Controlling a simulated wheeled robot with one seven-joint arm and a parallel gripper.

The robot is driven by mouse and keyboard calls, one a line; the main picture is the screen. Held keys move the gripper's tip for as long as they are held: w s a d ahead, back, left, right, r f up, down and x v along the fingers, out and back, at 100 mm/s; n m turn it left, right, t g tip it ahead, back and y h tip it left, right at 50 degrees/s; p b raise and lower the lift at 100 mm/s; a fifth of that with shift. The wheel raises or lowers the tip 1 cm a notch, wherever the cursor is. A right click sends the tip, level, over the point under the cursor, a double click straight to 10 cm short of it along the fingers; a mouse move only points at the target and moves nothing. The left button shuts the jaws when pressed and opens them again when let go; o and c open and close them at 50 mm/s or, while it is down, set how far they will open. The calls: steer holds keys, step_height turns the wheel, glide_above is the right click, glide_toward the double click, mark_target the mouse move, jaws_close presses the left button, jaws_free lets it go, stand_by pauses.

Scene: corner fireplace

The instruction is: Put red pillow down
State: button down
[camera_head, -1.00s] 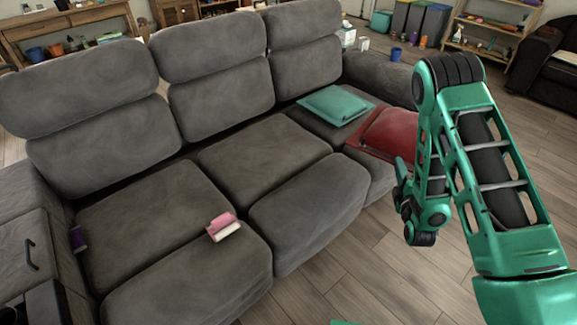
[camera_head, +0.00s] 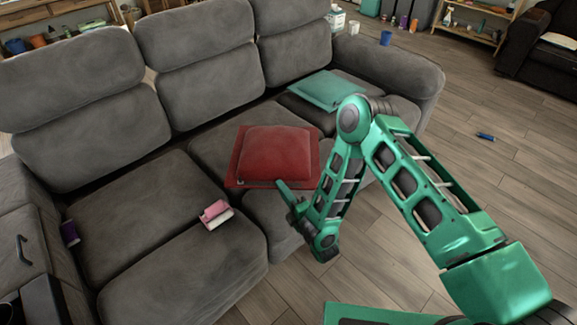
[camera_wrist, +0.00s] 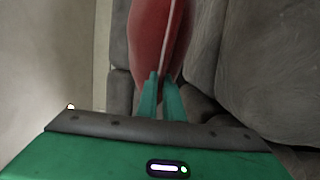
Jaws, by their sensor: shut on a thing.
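The red pillow (camera_head: 273,152) is at the middle seat of the grey couch (camera_head: 190,255) in the head view. It looks roughly flat. I cannot tell whether it touches the seat. My gripper (camera_head: 282,186) is at the pillow's near edge. In the wrist view, the two green fingers (camera_wrist: 161,88) are closed on the edge of the red pillow (camera_wrist: 157,35), which extends away from them. Part of the fingertips is hidden by the pillow.
A teal pillow (camera_head: 327,90) lies on the right seat. A pink and white object (camera_head: 216,214) lies on the left seat, and a purple item (camera_head: 70,233) is by the left armrest. A small blue object (camera_head: 486,136) is on the floor.

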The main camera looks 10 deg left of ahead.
steer(key=w+d+f, duration=0.1)
steer(key=w+f, duration=0.1)
steer(key=w, duration=0.1)
steer(key=w+d+f, duration=0.2)
steer(key=w, duration=0.1)
steer(key=w+d+f, duration=0.2)
steer(key=w, duration=0.1)
steer(key=shift+w+d+f, duration=0.1)
steer(key=shift+w+f, duration=0.15)
steer(key=shift+f, duration=2)
steer(key=c, duration=1.9)
jaws_free()
steer(key=shift+d, duration=0.1)
